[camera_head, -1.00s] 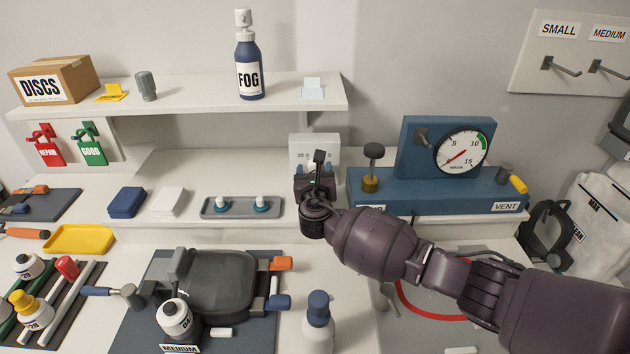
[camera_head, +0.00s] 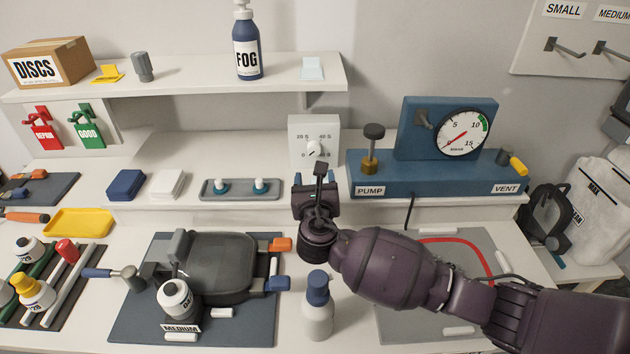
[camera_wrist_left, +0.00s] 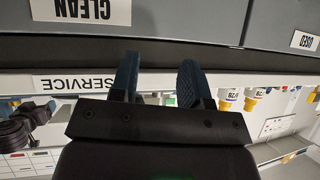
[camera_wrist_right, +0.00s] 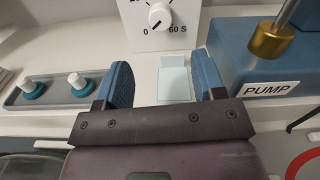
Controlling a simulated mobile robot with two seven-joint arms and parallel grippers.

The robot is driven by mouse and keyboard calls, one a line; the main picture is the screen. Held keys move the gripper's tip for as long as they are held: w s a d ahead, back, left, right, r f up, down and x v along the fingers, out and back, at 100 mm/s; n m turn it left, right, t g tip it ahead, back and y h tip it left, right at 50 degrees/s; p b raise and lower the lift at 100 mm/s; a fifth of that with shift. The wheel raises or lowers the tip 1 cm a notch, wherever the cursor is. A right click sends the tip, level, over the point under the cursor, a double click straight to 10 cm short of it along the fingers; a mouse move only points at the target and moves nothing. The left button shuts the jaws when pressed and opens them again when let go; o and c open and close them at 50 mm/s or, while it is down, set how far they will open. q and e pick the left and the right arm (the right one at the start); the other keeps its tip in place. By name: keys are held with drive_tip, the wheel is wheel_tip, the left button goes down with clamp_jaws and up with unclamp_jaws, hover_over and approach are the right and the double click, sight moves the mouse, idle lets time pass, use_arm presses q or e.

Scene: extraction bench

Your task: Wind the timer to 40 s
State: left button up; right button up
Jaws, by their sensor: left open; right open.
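The timer (camera_head: 314,130) is a white box with a round white knob, standing at the back of the bench under the shelf's right end. The knob (camera_wrist_right: 159,16) shows in the right wrist view above the scale marks 0 and 60 S. Its dark pointer mark seems to face lower left, towards the 0 side; the exact reading is unclear. My right gripper (camera_head: 316,182) is in front of and below the timer, apart from it. Its fingers (camera_wrist_right: 160,82) are open and empty. My left gripper (camera_wrist_left: 158,80) is open and empty, outside the head view.
The blue pump unit (camera_head: 430,185) with a gauge stands just right of the timer. A grey tray (camera_head: 240,195) with two teal-based pegs lies to the left. A blue-capped bottle (camera_head: 318,310) stands in front, near my right forearm. The shelf edge (camera_head: 200,92) overhangs at left.

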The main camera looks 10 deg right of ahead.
sight(314, 151)
drive_tip(key=shift+w+a+r+n+t, duration=0.15)
drive_tip(key=shift+w+r+n+t, duration=0.1)
drive_tip(key=shift+r, duration=0.3)
drive_tip(key=shift+w+a+r+n+t, duration=0.15)
drive_tip(key=shift+w+r+n, duration=0.1)
drive_tip(key=shift+r, duration=0.25)
drive_tip(key=shift+g, duration=0.4)
drive_tip(key=w+d, duration=0.1)
drive_tip(key=w, duration=0.2)
drive_tip(key=w+f, duration=0.1)
drive_tip(key=w, duration=0.2)
drive_tip(key=w+d+f+p, duration=0.1)
drive_tip(key=w, duration=0.2)
drive_tip(key=shift+d+f, duration=0.15)
drive_tip(key=shift+d, duration=0.15)
drive_tip(key=c, duration=0.9)
